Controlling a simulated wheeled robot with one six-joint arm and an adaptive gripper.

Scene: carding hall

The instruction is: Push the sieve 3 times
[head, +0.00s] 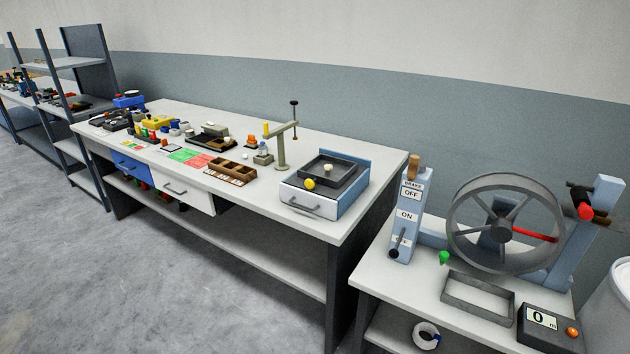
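What looks like the sieve is a dark square tray (346,182) on top of a blue and white box (350,205) at the right end of the long workbench. A round yellow knob (309,184) sits at the tray's front left side. A small pale knob or lump (328,167) shows inside the tray. The box has a white front with a grey handle (303,203). My gripper is not in view, and nothing touches the tray.
A stand with a hanging plumb-like rod (281,150) rises just left of the box. A brown compartment tray (232,172) and small parts lie further left. A second table with a large wheel (455,225) stands at right. The floor (170,290) in front is clear.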

